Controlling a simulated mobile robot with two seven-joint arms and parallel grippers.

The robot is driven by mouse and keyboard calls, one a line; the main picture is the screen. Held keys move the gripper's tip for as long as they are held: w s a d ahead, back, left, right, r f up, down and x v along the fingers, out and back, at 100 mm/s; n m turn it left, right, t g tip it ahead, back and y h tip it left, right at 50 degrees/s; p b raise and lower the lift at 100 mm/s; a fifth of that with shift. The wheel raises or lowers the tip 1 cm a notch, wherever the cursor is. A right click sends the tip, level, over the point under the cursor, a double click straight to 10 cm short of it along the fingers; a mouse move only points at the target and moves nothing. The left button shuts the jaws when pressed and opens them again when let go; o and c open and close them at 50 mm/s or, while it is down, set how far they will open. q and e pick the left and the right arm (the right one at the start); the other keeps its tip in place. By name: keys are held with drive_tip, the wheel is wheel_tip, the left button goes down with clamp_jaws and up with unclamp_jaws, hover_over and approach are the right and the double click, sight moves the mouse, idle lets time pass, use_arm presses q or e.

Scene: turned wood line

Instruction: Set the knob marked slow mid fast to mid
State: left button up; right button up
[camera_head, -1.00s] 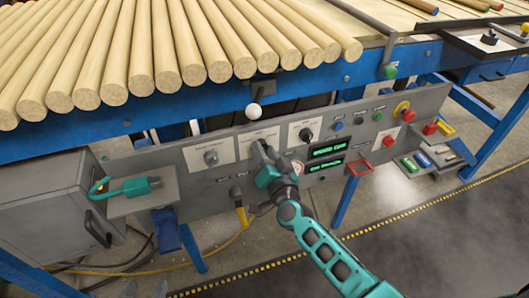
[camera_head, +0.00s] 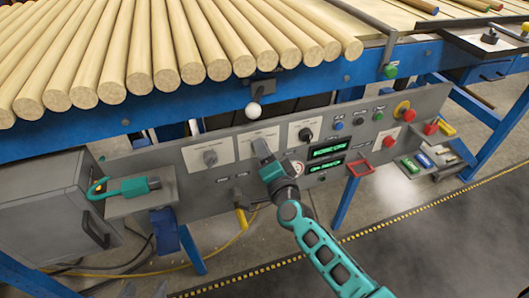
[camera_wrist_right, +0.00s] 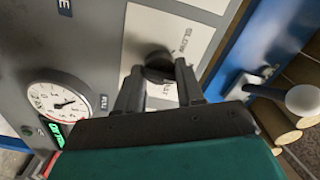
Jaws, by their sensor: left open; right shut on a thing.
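The knob marked slow, fast (camera_wrist_right: 158,68) is a dark round knob on a white plate on the grey control panel. The wrist view shows "SLOW" on the plate and part of another word near the fingers. My right gripper (camera_wrist_right: 155,82) is shut on this knob, one finger on each side. In the head view the right gripper (camera_head: 261,147) covers most of the knob at the middle white plate (camera_head: 262,134). Where the knob's pointer stands cannot be made out. My left gripper is not in view.
A grey knob (camera_head: 210,157) is on the plate to the left and a black knob (camera_head: 305,134) to the right. A round gauge (camera_wrist_right: 58,102) and green displays (camera_head: 327,150) are close by. A white ball-ended lever (camera_head: 253,110) stands just above, below the wooden rods (camera_head: 190,60).

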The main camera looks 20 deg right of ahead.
drive_tip(key=o, duration=1)
drive_tip(key=shift+o, duration=0.2)
drive_tip(key=shift+s, duration=0.1)
use_arm(q)
drive_tip(key=shift+s+a+r+p, duration=0.15)
drive_tip(key=shift+a+r+p, duration=0.1)
drive_tip(key=shift+p, duration=0.3)
use_arm(e)
drive_tip(key=s, duration=1.2)
drive_tip(key=shift+s+d, duration=0.2)
drive_tip(key=shift+s, duration=0.2)
use_arm(q)
drive_tip(key=p, duration=0.1)
drive_tip(key=r+p, duration=0.1)
drive_tip(key=a+r+p, duration=0.1)
drive_tip(key=p, duration=0.1)
drive_tip(key=shift+s+a+r+y, duration=0.1)
drive_tip(key=shift+s+r+y, duration=0.15)
drive_tip(key=shift+s+y, duration=0.15)
use_arm(e)
drive_tip(key=s+f+n+g, duration=0.2)
drive_tip(key=s+n+g, duration=0.1)
drive_tip(key=s+n, duration=0.2)
drive_tip(key=s+d+f+n+g+y, duration=0.1)
drive_tip(key=s+f+n+g, duration=0.2)
drive_tip(key=n, duration=0.7)
drive_tip(key=s+g, duration=0.1)
drive_tip(key=s, duration=0.1)
drive_tip(key=shift+s+d, duration=0.2)
drive_tip(key=shift+s, duration=0.15)
